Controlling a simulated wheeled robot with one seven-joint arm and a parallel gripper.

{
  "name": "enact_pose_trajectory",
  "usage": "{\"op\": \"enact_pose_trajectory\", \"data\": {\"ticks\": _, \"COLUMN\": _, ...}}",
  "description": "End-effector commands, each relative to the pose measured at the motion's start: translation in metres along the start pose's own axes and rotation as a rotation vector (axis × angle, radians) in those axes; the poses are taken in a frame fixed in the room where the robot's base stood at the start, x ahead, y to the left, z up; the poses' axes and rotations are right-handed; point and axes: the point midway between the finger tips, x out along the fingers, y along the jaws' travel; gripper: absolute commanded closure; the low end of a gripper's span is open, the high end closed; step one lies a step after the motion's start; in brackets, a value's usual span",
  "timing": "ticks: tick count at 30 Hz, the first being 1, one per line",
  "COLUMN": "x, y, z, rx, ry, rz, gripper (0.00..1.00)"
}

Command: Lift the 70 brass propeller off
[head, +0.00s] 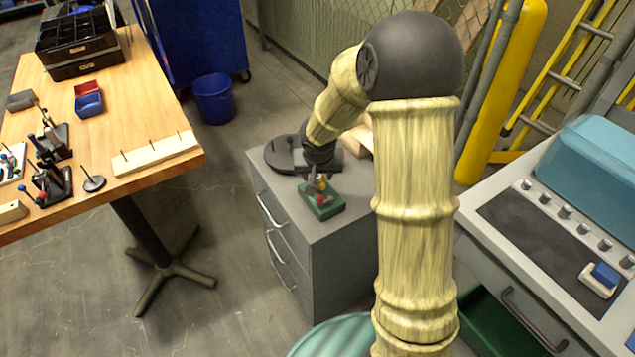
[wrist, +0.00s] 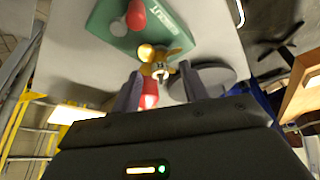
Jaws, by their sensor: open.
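A green block (head: 325,211) with pale lettering sits on top of the grey cabinet; it also shows in the wrist view (wrist: 112,42). The small brass propeller (wrist: 152,53) is at the block's edge, between and just beyond my fingertips. A bit of brass shows in the head view (head: 321,184). My gripper (wrist: 160,70) is open, one finger on each side of the brass part; I cannot tell whether either touches it. In the head view my gripper (head: 316,174) is just above the block. A red part (wrist: 150,97) shows between the fingers, nearer the palm.
Another red part (wrist: 136,17) is on the block's far side. A dark round base (head: 285,155) stands behind on the grey cabinet (head: 330,237). A wooden workbench (head: 150,90) is at left, a console (head: 545,235) at right.

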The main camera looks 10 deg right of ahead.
Motion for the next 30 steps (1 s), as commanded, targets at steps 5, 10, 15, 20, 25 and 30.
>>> {"op": "enact_pose_trajectory", "data": {"ticks": 5, "x": 0.0132, "y": -0.0002, "z": -0.0007, "rx": 0.000, "ry": 0.002, "rz": -0.001, "gripper": 0.56}}
{"op": "enact_pose_trajectory", "data": {"ticks": 10, "x": 0.0125, "y": 0.0000, "z": -0.0009, "rx": 0.000, "ry": 0.002, "rz": -0.001, "gripper": 0.56}}
{"op": "enact_pose_trajectory", "data": {"ticks": 15, "x": 0.0125, "y": 0.0000, "z": -0.0008, "rx": 0.000, "ry": 0.001, "rz": 0.000, "gripper": 0.56}}
{"op": "enact_pose_trajectory", "data": {"ticks": 20, "x": 0.0124, "y": 0.0001, "z": -0.0007, "rx": 0.000, "ry": 0.001, "rz": 0.000, "gripper": 0.58}}
{"op": "enact_pose_trajectory", "data": {"ticks": 25, "x": 0.0124, "y": 0.0002, "z": -0.0006, "rx": 0.000, "ry": 0.001, "rz": 0.000, "gripper": 0.91}}
{"op": "enact_pose_trajectory", "data": {"ticks": 30, "x": 0.0127, "y": 0.0004, "z": -0.0004, "rx": 0.001, "ry": 0.000, "rz": 0.000, "gripper": 1.00}}
